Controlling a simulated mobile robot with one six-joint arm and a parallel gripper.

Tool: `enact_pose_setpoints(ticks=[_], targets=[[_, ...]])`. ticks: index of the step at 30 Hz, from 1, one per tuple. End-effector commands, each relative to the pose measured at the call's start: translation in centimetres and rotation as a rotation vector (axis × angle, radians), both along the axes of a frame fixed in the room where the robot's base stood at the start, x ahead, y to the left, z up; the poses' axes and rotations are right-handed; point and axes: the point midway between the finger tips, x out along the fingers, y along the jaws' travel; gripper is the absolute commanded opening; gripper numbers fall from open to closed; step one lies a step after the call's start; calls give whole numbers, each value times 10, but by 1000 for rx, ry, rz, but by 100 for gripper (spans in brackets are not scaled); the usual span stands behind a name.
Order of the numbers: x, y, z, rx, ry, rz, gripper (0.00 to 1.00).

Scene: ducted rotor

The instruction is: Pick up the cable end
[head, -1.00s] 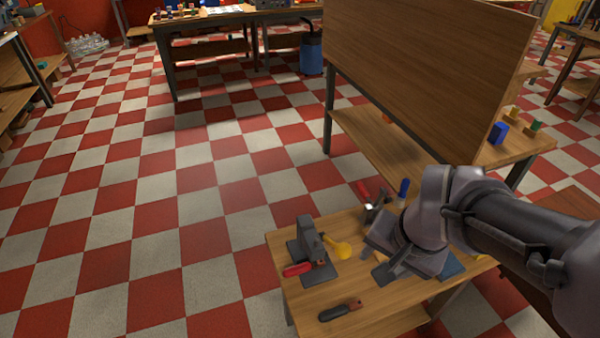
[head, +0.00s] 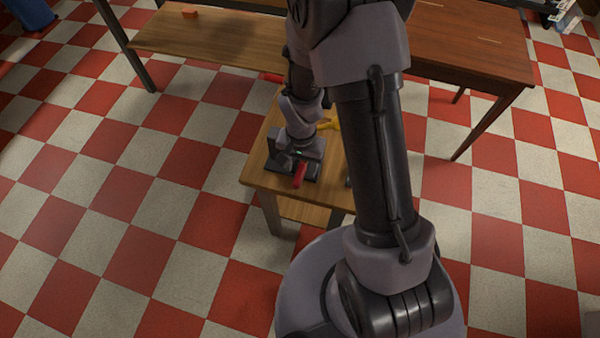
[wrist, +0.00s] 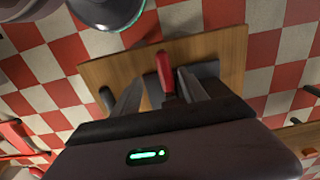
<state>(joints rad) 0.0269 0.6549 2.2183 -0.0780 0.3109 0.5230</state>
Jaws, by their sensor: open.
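I cannot make out a cable end in either current view. My gripper (wrist: 161,77) is open in the wrist view, its two dark fingers apart, pointing down at the small wooden table (wrist: 225,60). A red handle (wrist: 165,68) shows between and just beyond the fingertips; I see no contact. In the head view, the red handle (head: 300,174) lies at the front of a grey vise-like tool with a dark base (head: 280,164) on the table. My wrist is above that tool and hides part of it; the fingers are hard to make out there.
A yellow object (head: 328,124) lies behind the tool, partly hidden by my arm. A wooden workbench (head: 215,40) stands behind at left and a darker brown table (head: 470,48) at right. Checkered floor (head: 160,230) is free at left. My arm covers the table's right part.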

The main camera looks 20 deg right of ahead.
Motion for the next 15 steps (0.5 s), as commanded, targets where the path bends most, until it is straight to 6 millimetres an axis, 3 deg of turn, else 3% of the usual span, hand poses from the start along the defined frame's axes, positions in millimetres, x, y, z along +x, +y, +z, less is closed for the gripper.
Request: enact_pose_setpoints(ticks=[5,11,15], targets=[[2,1,-18,0,0,0,51],[8,2,-57,0,1,0,51],[8,2,-59,-1,-1,0,51]])
